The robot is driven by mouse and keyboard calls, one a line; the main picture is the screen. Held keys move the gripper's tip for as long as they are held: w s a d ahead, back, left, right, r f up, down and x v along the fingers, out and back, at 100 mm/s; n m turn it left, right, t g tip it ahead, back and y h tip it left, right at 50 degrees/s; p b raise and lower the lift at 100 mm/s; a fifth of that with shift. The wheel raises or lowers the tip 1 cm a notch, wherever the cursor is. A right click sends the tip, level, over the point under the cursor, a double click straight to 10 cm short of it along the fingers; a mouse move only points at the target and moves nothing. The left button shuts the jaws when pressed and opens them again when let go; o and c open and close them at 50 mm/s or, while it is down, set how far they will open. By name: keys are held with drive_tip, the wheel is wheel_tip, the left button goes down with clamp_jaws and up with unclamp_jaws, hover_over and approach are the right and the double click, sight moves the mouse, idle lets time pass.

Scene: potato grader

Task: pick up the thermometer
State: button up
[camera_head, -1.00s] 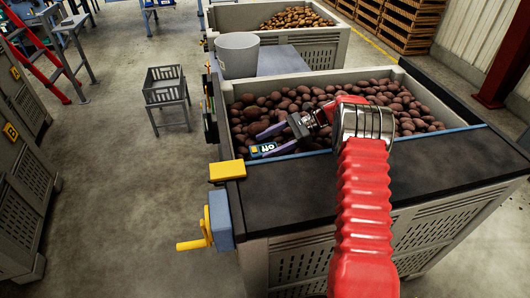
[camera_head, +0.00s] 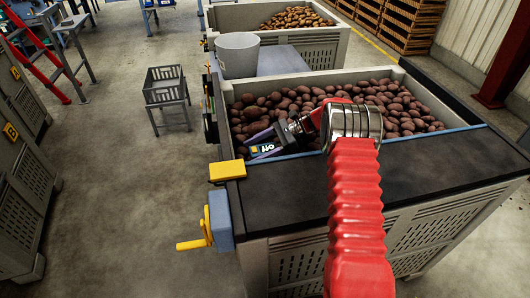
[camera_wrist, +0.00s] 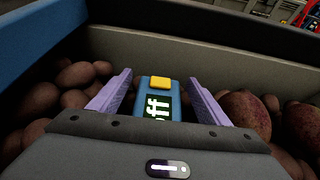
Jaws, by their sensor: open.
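The thermometer is a small blue device with a yellow button and a dark display reading "off". In the head view the thermometer (camera_head: 264,148) lies at the near left corner of the potato bin, close to the blue edge. In the wrist view the thermometer (camera_wrist: 157,95) sits between the two purple fingers, with a gap on each side; its lower part is hidden by the gripper body. My gripper (camera_head: 260,143) is open around it; in the wrist view both fingers of my gripper (camera_wrist: 159,92) show apart.
Potatoes (camera_head: 300,103) fill the bin (camera_head: 350,77) around the gripper. In the wrist view the bin wall (camera_wrist: 190,60) stands ahead and a blue edge (camera_wrist: 40,35) runs at left. A black belt (camera_head: 290,190) lies on the near side. A yellow block (camera_head: 227,171) sits at its left corner.

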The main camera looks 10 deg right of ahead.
sight(255, 149)
drive_tip(key=shift+c, duration=0.4)
drive_tip(key=c, duration=1.1)
drive_tip(key=shift+r, duration=0.1)
drive_tip(key=shift+c, duration=0.2)
wheel_tip(255, 149, up, 10)
drive_tip(key=shift+f, duration=0.1)
